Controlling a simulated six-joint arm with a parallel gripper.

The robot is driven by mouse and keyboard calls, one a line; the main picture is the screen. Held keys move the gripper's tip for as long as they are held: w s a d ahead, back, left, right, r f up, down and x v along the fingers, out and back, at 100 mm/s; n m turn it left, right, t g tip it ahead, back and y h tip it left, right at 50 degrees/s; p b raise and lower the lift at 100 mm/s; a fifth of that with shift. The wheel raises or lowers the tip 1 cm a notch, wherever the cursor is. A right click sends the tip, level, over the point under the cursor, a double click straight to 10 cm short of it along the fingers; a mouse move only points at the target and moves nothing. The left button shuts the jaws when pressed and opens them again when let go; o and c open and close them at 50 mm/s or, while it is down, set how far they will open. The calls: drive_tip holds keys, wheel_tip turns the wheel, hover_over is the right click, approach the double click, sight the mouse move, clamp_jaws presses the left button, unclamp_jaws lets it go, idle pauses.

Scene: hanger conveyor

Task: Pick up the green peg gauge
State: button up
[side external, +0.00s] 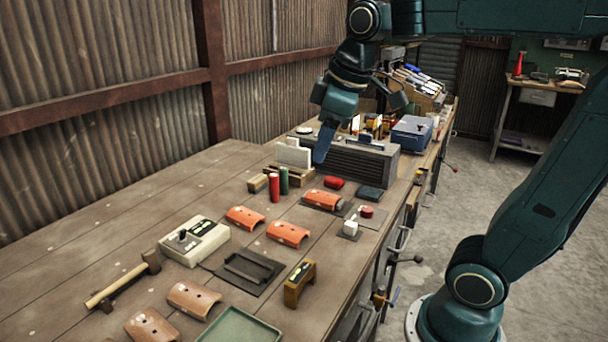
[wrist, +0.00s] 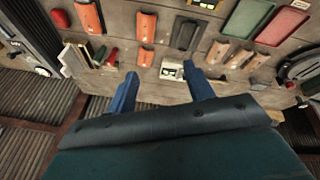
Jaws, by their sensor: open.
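The green peg gauge (side external: 283,181) is a small upright green cylinder on the wooden bench, close beside a taller-looking red cylinder (side external: 274,188). In the wrist view a small green shape, likely the green peg gauge (wrist: 100,53), shows left of the left finger, with the red cylinder (wrist: 112,57) beside it. My gripper (wrist: 161,72) has its two blue fingers spread with nothing between them. In the side view my gripper (side external: 322,152) is above the bench, behind and right of the peg; only one fingertip shows clearly there.
Wooden blocks and a white upright plate (side external: 293,153) stand just behind the pegs. A grey ribbed box (side external: 350,162) stands right of them. Orange curved shells (side external: 288,234), a control box (side external: 194,240) and a hammer (side external: 120,284) lie nearer. The bench's left side is mostly clear.

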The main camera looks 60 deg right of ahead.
drive_tip(key=w+d+n+g, duration=0.1)
drive_tip(key=w+d+n, duration=0.3)
drive_tip(key=w, duration=0.5)
drive_tip(key=n+g, duration=0.3)
drive_tip(key=n, duration=0.5)
hover_over(284, 178)
drive_tip(key=d, duration=0.1)
wheel_tip(284, 178, down, 12)
drive_tip(key=shift+w+d+r+y, duration=0.15)
drive_tip(key=shift+w+r+y, duration=0.05)
drive_tip(key=shift+w+y, duration=0.15)
drive_tip(key=shift+f, duration=4.3)
drive_tip(key=shift+w+f, duration=0.1)
drive_tip(key=shift+f, duration=2.5)
